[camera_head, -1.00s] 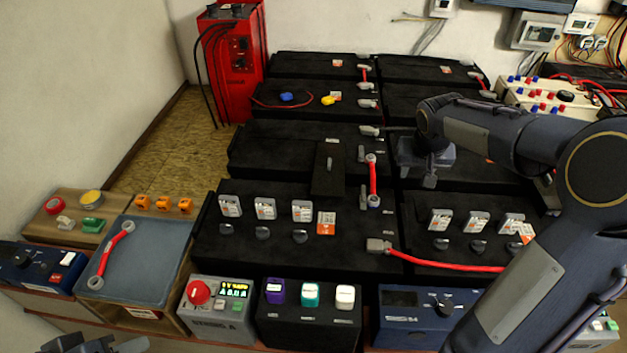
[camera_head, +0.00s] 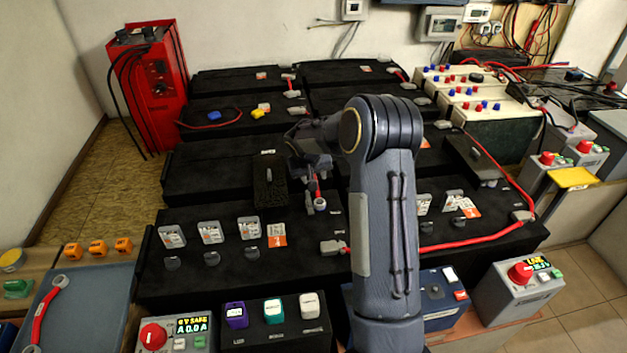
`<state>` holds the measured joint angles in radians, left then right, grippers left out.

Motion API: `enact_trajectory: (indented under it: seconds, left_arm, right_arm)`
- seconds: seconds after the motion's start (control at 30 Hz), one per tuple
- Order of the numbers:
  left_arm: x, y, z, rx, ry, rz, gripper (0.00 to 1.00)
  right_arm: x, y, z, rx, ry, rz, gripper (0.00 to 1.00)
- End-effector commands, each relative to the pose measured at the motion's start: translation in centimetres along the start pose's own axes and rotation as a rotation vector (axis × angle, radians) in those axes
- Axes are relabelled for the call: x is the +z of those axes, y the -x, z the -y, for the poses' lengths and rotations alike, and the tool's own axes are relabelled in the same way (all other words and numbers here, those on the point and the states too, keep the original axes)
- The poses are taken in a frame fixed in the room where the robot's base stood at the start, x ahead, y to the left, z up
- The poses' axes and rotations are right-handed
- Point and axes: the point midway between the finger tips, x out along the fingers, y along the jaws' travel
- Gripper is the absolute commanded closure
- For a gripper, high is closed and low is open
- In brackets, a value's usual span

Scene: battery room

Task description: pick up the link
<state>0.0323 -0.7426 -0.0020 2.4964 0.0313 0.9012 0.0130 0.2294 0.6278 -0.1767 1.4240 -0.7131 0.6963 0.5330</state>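A short red link (camera_head: 317,187) with grey ring ends stands on the black battery blocks in the middle. Its lower ring end shows, and its upper end is hidden behind my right gripper (camera_head: 312,168). My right gripper is over the upper part of the link, pointing down. Its fingers are small and dark, so I cannot tell whether they touch or hold it. A second red link (camera_head: 40,313) lies on the blue-grey tray (camera_head: 95,310) at the lower left. My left gripper is out of view.
My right arm covers the middle-right blocks. A long red cable (camera_head: 440,247) runs along the right blocks. A dark upright plate (camera_head: 269,185) stands just left of the gripper. Control boxes, one with a red knob (camera_head: 153,337), line the front. A red charger (camera_head: 150,85) stands back left.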

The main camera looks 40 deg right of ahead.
Motion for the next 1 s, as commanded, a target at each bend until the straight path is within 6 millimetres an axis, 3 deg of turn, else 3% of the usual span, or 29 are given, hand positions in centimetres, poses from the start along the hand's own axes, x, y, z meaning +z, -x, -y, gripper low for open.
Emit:
enact_trajectory:
  seconds: [0.23,0.57,1.0]
  left_arm:
    - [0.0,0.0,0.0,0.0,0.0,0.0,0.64]
    - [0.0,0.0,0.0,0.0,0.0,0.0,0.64]
    - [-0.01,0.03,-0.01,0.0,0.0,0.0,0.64]
  right_arm:
    - [-0.04,-0.22,0.05,-0.001,0.001,-0.002,0.61]
    - [-0.02,-0.2,0.05,-0.001,0.001,-0.001,1.0]
    - [-0.26,0.28,-0.05,-0.001,0.0,-0.003,1.0]
